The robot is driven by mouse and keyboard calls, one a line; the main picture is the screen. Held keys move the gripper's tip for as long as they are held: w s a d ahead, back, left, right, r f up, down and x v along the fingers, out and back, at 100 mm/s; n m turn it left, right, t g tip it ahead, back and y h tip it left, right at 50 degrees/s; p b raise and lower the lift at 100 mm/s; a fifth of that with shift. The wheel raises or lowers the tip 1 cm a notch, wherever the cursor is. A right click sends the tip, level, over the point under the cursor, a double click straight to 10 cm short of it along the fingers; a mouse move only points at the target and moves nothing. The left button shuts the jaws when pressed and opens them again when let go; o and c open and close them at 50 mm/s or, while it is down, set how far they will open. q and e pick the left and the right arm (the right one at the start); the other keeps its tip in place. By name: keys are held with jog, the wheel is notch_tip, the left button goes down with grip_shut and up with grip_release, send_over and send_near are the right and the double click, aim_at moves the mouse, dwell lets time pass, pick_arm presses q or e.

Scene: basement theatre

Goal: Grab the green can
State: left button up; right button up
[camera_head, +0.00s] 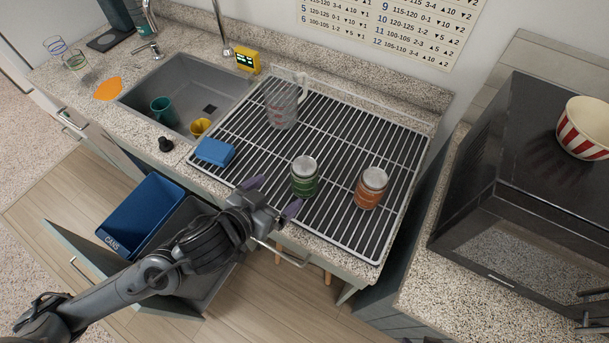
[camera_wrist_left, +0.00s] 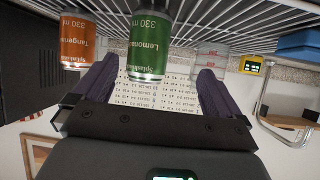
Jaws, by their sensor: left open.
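The green can (camera_head: 304,178) stands upright on the wire drying rack (camera_head: 345,125), near its front edge. It also shows in the left wrist view (camera_wrist_left: 152,40), labelled Lemonade and appearing upside down. My left gripper (camera_head: 272,197) is open and empty at the counter's front edge, just left of and in front of the green can. In the left wrist view the can appears between its two purple fingers, beyond the tips and not visibly gripped.
An orange can (camera_head: 370,189) stands right of the green one. A blue sponge (camera_head: 214,151) and a clear measuring jug (camera_head: 283,105) are also on the rack. A sink (camera_head: 190,88) holds cups. A blue bin marked CANS (camera_head: 143,217) sits in the open drawer below. A black microwave (camera_head: 530,165) stands right.

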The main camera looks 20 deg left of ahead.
aim_at(295, 174)
pick_arm(q)
jog(key=shift+w+d+r+t+h, duration=0.15)
jog(key=shift+w+r+h, duration=0.1)
jog(key=shift+r, duration=0.35)
jog(key=shift+w+d+r+t+h, duration=0.15)
jog(key=shift+w+r, duration=0.1)
jog(key=shift+r, duration=0.35)
jog(key=shift+w+d+r, duration=0.1)
jog(key=shift+w, duration=0.05)
jog(key=b+x, duration=0.3)
jog(key=shift+r, duration=0.1)
jog(key=shift+x, duration=1.25)
jog(key=w, duration=0.1)
jog(key=w+d, duration=0.1)
jog(key=w+f, duration=0.1)
jog(key=shift+w+d, duration=0.1)
jog(key=shift+d, duration=0.25)
jog(key=shift+w+d+f, duration=0.1)
jog(key=shift+w+f, duration=0.2)
jog(key=shift+w, duration=0.35)
jog(key=c, duration=1)
